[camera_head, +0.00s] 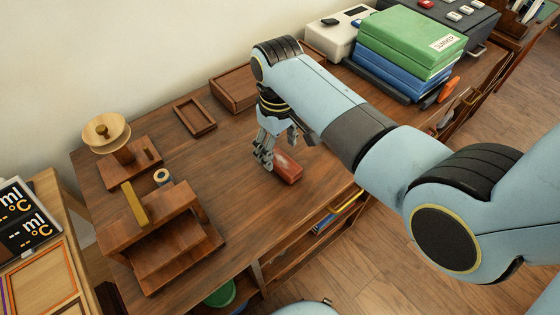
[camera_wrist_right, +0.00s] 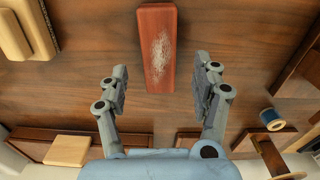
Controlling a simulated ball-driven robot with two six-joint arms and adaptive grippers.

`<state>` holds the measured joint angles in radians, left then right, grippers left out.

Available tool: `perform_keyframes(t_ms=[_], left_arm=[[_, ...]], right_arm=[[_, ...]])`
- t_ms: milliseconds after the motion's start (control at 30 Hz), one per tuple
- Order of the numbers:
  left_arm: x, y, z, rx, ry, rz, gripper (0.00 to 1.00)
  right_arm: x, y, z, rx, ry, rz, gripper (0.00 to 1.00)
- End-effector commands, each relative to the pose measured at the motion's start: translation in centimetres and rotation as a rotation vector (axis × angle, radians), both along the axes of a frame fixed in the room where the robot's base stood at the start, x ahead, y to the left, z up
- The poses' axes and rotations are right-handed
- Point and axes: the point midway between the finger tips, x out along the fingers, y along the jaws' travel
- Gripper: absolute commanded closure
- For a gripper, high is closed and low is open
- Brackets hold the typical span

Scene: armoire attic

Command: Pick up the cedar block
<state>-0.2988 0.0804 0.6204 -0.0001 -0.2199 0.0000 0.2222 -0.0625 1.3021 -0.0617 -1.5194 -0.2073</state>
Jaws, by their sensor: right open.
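The cedar block (camera_head: 288,167) is a small reddish-brown block lying on the wooden desk top (camera_head: 240,200). In the right wrist view the block (camera_wrist_right: 157,45) is upright in the picture, with a pale scuffed patch on its face. My right gripper (camera_head: 269,160) is at the block's left end in the head view. In the right wrist view the gripper (camera_wrist_right: 160,82) is open, with one finger on each side of the block's line. I cannot tell whether a finger touches it. My left gripper is not in view.
Green and blue boxes (camera_head: 411,41) stand at the back right beside a white device (camera_head: 338,35). A small wooden frame (camera_head: 194,115) and a wooden tray (camera_head: 233,88) lie behind the gripper.

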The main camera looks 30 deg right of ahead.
Motion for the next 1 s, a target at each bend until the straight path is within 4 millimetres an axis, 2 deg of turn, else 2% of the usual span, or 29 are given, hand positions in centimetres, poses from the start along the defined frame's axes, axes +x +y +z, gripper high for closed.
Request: perform_keyframes(t_ms=[100, 200, 467, 900, 1000], left_arm=[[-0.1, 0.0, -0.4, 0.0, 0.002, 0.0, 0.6], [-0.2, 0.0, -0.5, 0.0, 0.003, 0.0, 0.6], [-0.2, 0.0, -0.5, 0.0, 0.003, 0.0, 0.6], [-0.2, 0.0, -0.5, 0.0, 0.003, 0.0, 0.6], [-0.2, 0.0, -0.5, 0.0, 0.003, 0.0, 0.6]], right_arm=[[0.0, -0.1, -2.0, 0.001, 0.002, 0.0, 0.35], [0.0, -0.1, -2.9, 0.001, 0.001, 0.0, 0.35], [0.0, -0.1, -3.1, 0.001, 0.0, -0.001, 0.36], [0.0, -0.1, -3.1, 0.001, 0.0, -0.001, 0.93], [0.0, -0.1, -3.1, 0.001, 0.0, -0.001, 0.95]])
